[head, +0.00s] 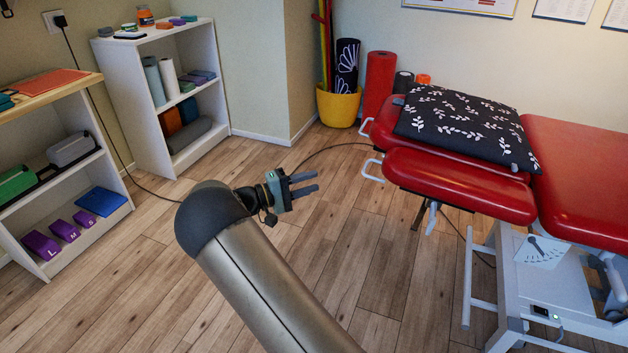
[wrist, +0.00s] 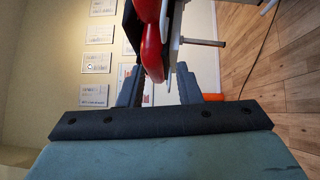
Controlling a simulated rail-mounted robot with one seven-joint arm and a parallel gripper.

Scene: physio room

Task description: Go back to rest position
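My gripper (head: 311,183) is in the middle of the head view, held out above the wooden floor and pointing right toward the treatment table. Its two dark fingers are apart. The wrist view also shows my gripper (wrist: 159,88) with a gap between the fingers and nothing held. Behind that gap, the red padding of the treatment table (wrist: 152,40) shows farther off, in a picture turned sideways. In the head view, the table (head: 455,186) stands to the right, apart from my gripper.
A black leaf-patterned pillow (head: 465,125) lies on the table. White shelves (head: 135,105) with rolls and blocks stand at the left. A yellow pot (head: 338,108) and a red roll (head: 379,85) stand at the back. The wooden floor (head: 335,250) between is clear except for a cable.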

